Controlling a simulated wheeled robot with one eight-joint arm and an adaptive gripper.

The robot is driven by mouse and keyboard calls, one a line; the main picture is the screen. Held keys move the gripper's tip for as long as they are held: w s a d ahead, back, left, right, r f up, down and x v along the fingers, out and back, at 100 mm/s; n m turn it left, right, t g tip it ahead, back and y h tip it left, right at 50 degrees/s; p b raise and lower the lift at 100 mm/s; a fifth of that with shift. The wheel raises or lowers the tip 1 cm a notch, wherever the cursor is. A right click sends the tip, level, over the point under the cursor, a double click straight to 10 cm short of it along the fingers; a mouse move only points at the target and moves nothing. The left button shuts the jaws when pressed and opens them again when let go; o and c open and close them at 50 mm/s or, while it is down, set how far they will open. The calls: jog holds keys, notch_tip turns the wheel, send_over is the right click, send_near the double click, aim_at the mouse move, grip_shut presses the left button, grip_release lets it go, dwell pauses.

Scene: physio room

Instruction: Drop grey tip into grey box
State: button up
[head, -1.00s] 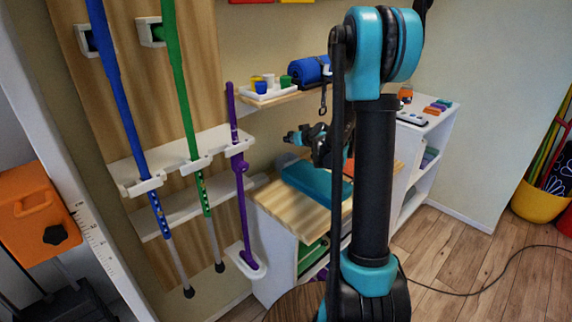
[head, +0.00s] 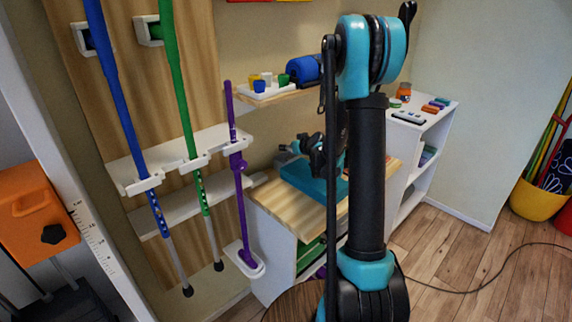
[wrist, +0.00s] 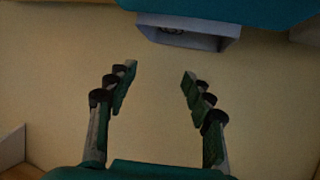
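The grey box (wrist: 190,38) shows at the top of the wrist view, beside a teal surface. A small dark ringed shape (wrist: 173,30) sits inside it; I cannot tell surely that this is the grey tip.
A white tray (head: 266,95) with several small coloured cups and a blue roll (head: 304,69) are on the shelf above. Blue, green and purple poles (head: 240,190) stand at the left.

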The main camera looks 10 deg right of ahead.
jog(key=v, duration=1.2)
dwell(0.3)
jog(key=s+f+m+g+h, duration=0.1)
jog(key=s+f+g, duration=0.1)
jog(key=s, duration=0.8)
jog(key=s+f+m+g+h, duration=0.1)
jog(key=s+f+g, duration=0.2)
jog(key=s, duration=0.8)
jog(key=s+f+m+g+h, duration=0.1)
jog(key=s+f+g+h, duration=0.1)
jog(key=s+f, duration=0.4)
jog(key=s+g, duration=0.1)
jog(key=s, duration=0.3)
jog(key=shift+s+d+m, duration=0.25)
jog(key=shift+d+m, duration=0.05)
jog(key=shift+m, duration=0.1)
